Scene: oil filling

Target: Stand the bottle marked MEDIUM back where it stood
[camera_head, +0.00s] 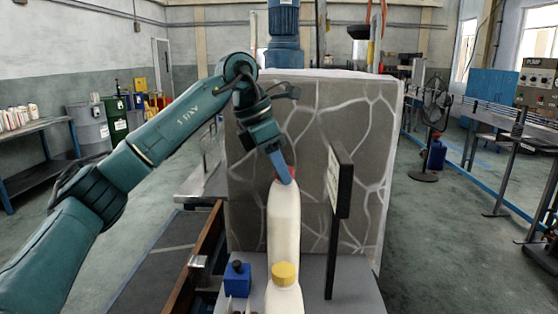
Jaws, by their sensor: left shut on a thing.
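The bottle is upright. Its lower part is hidden behind a nearer white bottle with a yellow cap (284,273), so I cannot tell whether its base touches the surface. No MEDIUM marking is readable on either bottle. My right gripper is not in view.
A small blue container (237,279) with a black cap stands left of the bottles on the grey table (358,290). A dark sign on a post (342,180) stands close to the right. A veined grey slab (350,120) rises behind.

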